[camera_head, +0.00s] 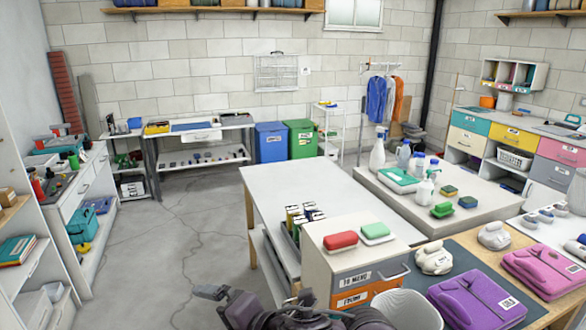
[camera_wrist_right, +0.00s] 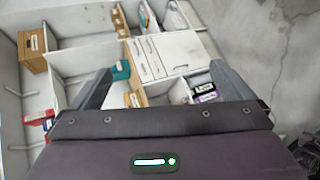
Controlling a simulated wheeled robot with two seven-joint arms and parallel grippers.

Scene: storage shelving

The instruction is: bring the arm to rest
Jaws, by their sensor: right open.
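My right gripper (camera_wrist_right: 162,82) shows in the right wrist view with its two grey fingers spread wide apart. Nothing is between the fingers. Beyond them, some way off, is a white shelving unit (camera_wrist_right: 75,62) with boxes and folders. In the head view, dark parts of my own arm show at the bottom edge, in front of the small drawer cabinet. My left gripper is not in view.
A white table (camera_head: 310,192) stands mid-room, with a drawer cabinet (camera_head: 340,262) bearing red and green items. Purple folded clothes (camera_head: 475,298) lie at right. White shelves (camera_head: 25,255) line the left. Bare floor (camera_head: 175,240) lies between the left shelves and the table.

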